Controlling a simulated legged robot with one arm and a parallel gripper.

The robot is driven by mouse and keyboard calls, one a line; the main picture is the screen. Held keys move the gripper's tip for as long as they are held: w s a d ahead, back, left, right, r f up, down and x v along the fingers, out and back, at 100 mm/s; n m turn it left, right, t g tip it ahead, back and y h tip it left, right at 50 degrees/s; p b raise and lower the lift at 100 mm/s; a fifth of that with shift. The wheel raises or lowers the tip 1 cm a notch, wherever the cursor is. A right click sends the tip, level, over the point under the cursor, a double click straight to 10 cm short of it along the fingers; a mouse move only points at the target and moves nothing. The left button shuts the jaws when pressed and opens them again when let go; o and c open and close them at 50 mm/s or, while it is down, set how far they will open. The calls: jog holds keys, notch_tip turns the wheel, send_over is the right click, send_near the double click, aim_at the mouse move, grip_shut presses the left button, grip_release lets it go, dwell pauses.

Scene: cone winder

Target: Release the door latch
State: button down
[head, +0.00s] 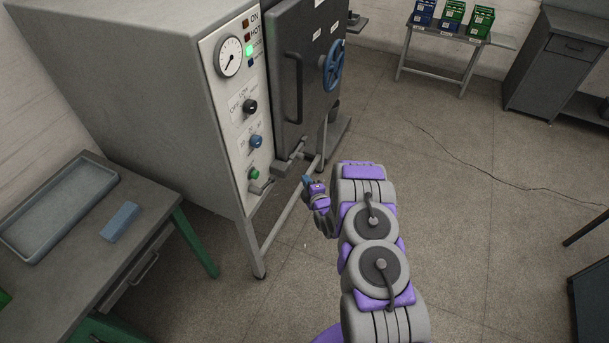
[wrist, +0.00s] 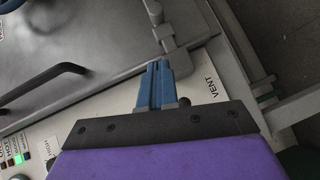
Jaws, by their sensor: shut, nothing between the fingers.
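The dark door (head: 305,65) of the grey cabinet is closed or nearly so. A grey metal latch piece (head: 290,158) sits at the door's lower edge. My gripper (head: 307,182) is low in front of the cabinet, just right of and below the latch. Its blue fingers (wrist: 157,66) are shut and empty, their tips close to the latch block. Whether they touch it I cannot tell.
The cabinet's control panel (head: 238,100) has a gauge, lights and knobs. The door carries a dark handle (head: 294,88) and a blue handwheel (head: 333,65). A table (head: 150,215) with a tray and blue block stands at the left.

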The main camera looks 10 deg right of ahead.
jog(key=b, duration=0.2)
send_near(299, 157)
jog(key=w+a, duration=0.2)
jog(key=a, duration=0.1)
jog(key=shift+w+d+f, duration=0.2)
jog(key=shift+w+d, duration=0.2)
jog(key=shift+w, duration=0.2)
jog(key=shift+w+d+f, duration=0.2)
jog(key=shift+w+d, duration=0.15)
jog(key=shift+w, duration=0.25)
jog(key=shift+w+d+f, duration=0.2)
jog(key=shift+w+d, duration=0.2)
jog(key=shift+w, duration=0.2)
jog(key=shift+w+a+r, duration=0.1)
jog(key=shift+a, duration=0.05)
